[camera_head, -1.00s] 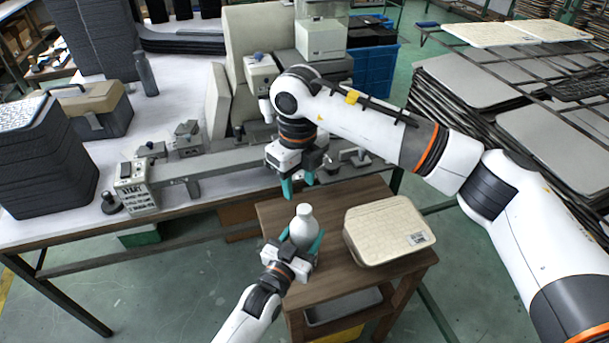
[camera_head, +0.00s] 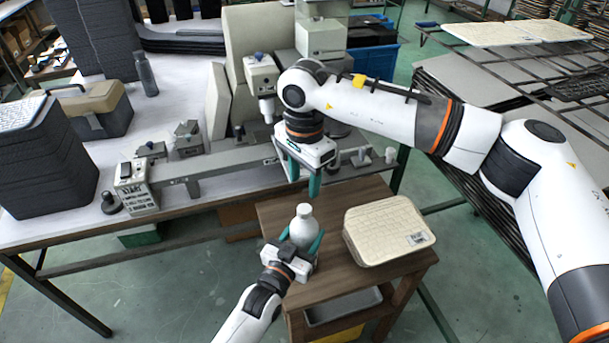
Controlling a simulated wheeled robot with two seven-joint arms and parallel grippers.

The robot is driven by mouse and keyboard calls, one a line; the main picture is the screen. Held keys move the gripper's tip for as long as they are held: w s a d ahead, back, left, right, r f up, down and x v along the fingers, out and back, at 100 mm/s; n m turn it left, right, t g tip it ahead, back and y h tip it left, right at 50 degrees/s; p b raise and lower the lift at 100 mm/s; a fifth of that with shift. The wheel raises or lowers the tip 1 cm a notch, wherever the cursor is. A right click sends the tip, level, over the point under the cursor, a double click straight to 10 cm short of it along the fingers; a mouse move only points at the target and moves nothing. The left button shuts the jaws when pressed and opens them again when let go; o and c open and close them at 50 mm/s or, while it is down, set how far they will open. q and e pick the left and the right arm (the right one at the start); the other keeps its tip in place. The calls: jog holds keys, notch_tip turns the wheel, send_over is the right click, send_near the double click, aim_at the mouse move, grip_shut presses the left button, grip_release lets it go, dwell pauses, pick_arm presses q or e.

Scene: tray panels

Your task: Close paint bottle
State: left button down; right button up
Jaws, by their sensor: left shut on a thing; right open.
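A white paint bottle (camera_head: 303,228) stands upright on the small wooden table (camera_head: 345,287). My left gripper (camera_head: 302,240) is shut around the bottle's body from the front, with a teal finger on each side. The bottle's narrow top (camera_head: 304,210) points up; whether a cap sits on it is too small to tell. My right gripper (camera_head: 303,186) is open and empty, its teal fingers pointing down, just above and behind the bottle's top in the picture. No separate cap can be made out.
A cream patterned box (camera_head: 390,230) lies on the wooden table, right of the bottle. Behind stands a long workbench with a grey rail machine (camera_head: 215,168) and a small control box (camera_head: 136,190). A toolbox (camera_head: 93,108) is at the left.

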aim_at(304, 208)
jog(key=shift+f, duration=0.1)
jog(key=shift+f, duration=3.9)
jog(key=shift+c, duration=0.6)
